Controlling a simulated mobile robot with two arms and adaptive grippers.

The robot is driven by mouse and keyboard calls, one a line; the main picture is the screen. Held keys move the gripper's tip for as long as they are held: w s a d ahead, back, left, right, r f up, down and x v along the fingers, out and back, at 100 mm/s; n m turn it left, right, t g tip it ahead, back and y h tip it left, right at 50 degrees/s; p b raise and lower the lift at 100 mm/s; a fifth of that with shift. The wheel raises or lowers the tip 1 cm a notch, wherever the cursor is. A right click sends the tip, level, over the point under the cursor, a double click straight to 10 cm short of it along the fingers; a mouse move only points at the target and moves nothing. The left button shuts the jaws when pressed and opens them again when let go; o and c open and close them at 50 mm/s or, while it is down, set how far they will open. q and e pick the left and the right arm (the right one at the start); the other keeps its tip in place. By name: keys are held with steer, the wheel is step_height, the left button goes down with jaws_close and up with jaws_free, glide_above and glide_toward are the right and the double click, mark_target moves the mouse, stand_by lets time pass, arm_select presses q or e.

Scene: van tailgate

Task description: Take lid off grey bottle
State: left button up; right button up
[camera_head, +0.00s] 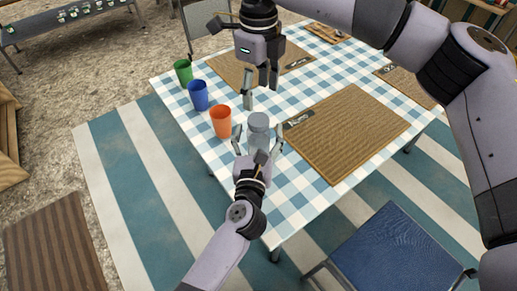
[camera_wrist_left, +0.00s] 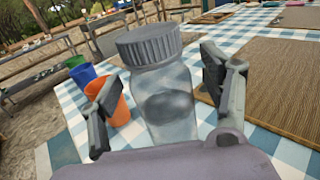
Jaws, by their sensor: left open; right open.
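The grey bottle (camera_head: 258,140) stands upright on the checked table, with a clear body and a grey ribbed lid (camera_head: 258,120) on top. In the left wrist view the bottle (camera_wrist_left: 167,100) and its lid (camera_wrist_left: 148,44) fill the middle. My left gripper (camera_head: 258,140) is open, with one finger on each side of the bottle body; gaps show between fingers and bottle. It also shows in the left wrist view (camera_wrist_left: 165,95). My right gripper (camera_head: 260,90) is open and empty, pointing down above the table, behind and higher than the lid.
Orange (camera_head: 221,122), blue (camera_head: 198,96) and green (camera_head: 183,72) cups stand in a row along the table's left edge. A woven placemat (camera_head: 350,130) lies right of the bottle, with cutlery (camera_head: 298,119) at its corner. A blue chair (camera_head: 390,255) stands at the lower right.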

arm_select(q)
steer(key=shift+w, duration=0.35)
steer(key=shift+c, duration=0.2)
jaws_close()
stand_by(0.6)
